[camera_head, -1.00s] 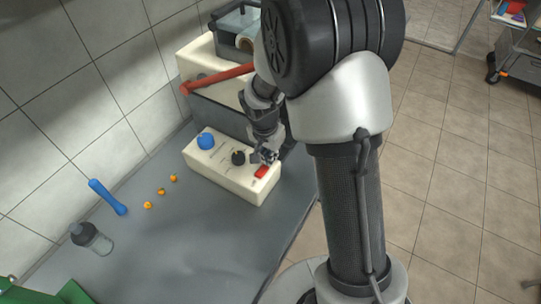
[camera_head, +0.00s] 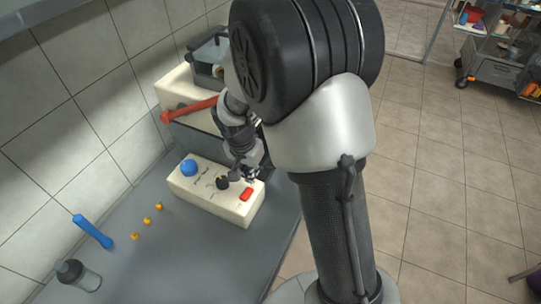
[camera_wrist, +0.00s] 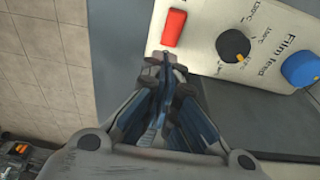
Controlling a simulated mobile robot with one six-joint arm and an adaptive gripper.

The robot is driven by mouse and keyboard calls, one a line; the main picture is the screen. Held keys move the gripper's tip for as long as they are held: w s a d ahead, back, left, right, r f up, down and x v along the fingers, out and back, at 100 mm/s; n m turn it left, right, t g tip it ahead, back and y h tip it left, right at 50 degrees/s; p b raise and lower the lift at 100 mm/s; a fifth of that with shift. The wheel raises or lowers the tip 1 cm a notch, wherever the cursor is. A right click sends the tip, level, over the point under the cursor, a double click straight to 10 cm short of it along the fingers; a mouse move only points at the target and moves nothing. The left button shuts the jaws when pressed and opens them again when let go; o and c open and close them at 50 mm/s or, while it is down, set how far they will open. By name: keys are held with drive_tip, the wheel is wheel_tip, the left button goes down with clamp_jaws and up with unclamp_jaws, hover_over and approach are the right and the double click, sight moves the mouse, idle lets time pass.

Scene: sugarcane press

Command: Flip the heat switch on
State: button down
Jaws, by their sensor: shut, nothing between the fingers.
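The control box (camera_head: 208,198) is a cream panel on the grey table. It carries a blue knob (camera_head: 188,167), a black knob (camera_head: 222,182) and a red switch (camera_head: 246,194) at its right end. The wrist view shows the red switch (camera_wrist: 173,27), the black knob (camera_wrist: 232,44) and the blue knob (camera_wrist: 300,69). Dial markings and partly readable "Film" lettering lie beside the knobs. My gripper (camera_wrist: 163,62) is shut and empty. In the wrist view its fingertips are just below the red switch, at the panel's edge; I cannot tell whether they touch the panel.
Behind the box stands a cream machine (camera_head: 176,88) with a red handle (camera_head: 190,109). The table's front (camera_head: 190,260) is clear.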

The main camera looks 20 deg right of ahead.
wheel_tip(320, 180, up, 10)
drive_tip(key=s+a+p, duration=0.1)
drive_tip(key=p, duration=0.2)
drive_tip(key=s+r+n+t+y, duration=0.1)
drive_tip(key=s+r+n, duration=0.5)
drive_tip(key=s+r, duration=0.6)
drive_tip(key=shift+s+r+t, duration=0.25)
drive_tip(key=shift+s+t, duration=0.45)
drive_tip(key=shift+s, duration=0.85)
drive_tip(key=s+r+n+t, duration=0.1)
drive_tip(key=s+n, duration=0.2)
drive_tip(key=s, duration=0.4)
drive_tip(key=shift+s+a+n+y, duration=0.25)
drive_tip(key=shift+s+n+y, duration=0.05)
drive_tip(key=shift+s+n, duration=0.1)
